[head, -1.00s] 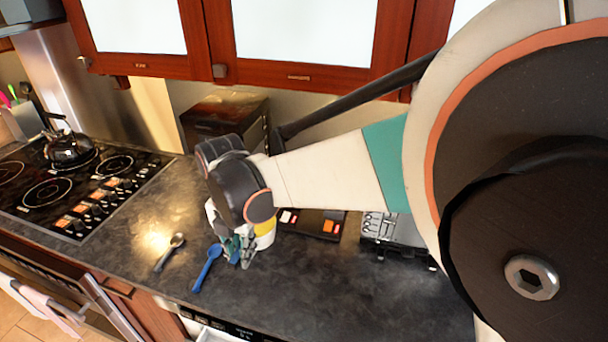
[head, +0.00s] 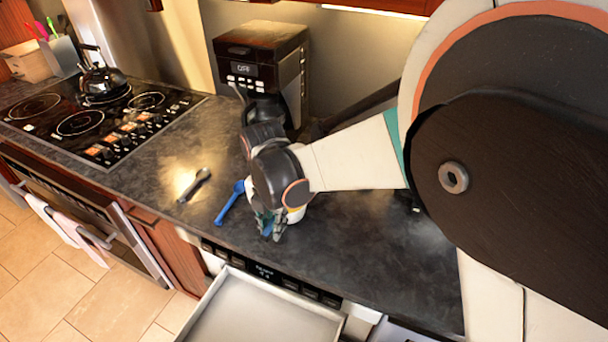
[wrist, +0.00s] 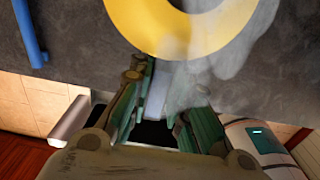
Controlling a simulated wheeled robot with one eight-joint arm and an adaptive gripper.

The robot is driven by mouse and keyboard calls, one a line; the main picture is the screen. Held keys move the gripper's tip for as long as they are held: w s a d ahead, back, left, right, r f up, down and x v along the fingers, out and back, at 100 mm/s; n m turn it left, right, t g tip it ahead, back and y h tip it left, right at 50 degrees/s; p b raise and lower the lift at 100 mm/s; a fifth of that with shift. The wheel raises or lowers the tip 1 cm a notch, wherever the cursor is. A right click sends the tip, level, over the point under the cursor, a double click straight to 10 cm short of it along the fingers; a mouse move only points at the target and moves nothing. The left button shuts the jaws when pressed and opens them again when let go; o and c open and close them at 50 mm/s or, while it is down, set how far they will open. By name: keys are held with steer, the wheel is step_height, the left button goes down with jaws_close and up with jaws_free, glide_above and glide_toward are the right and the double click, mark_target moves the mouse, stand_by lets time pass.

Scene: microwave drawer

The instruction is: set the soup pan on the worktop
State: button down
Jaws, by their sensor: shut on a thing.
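The soup pan shows in the wrist view as a yellow ring (wrist: 160,38) with a whitish-grey inside, cut off by the top edge. A pale grey strip, which looks like its handle, runs from it between my green-padded fingers. My gripper (wrist: 160,118) is shut on this handle. In the head view my gripper (head: 271,228) is low over the front part of the dark worktop (head: 350,245). Only a small yellow and white part of the pan (head: 294,213) shows behind the fingers. I cannot tell whether the pan's bottom touches the worktop.
A blue spoon (head: 229,204) and a dark spoon (head: 194,186) lie left of my gripper. A coffee machine (head: 262,70) stands behind. A hob with a kettle (head: 100,82) is at left. The microwave drawer (head: 262,312) is open below the front edge.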

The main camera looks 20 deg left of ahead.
steer(key=shift+f, duration=0.3)
steer(key=c, duration=1.5)
jaws_free()
steer(key=shift+f, duration=0.1)
step_height(320, 180, up, 12)
steer(key=p, duration=0.3)
steer(key=shift+r, duration=0.2)
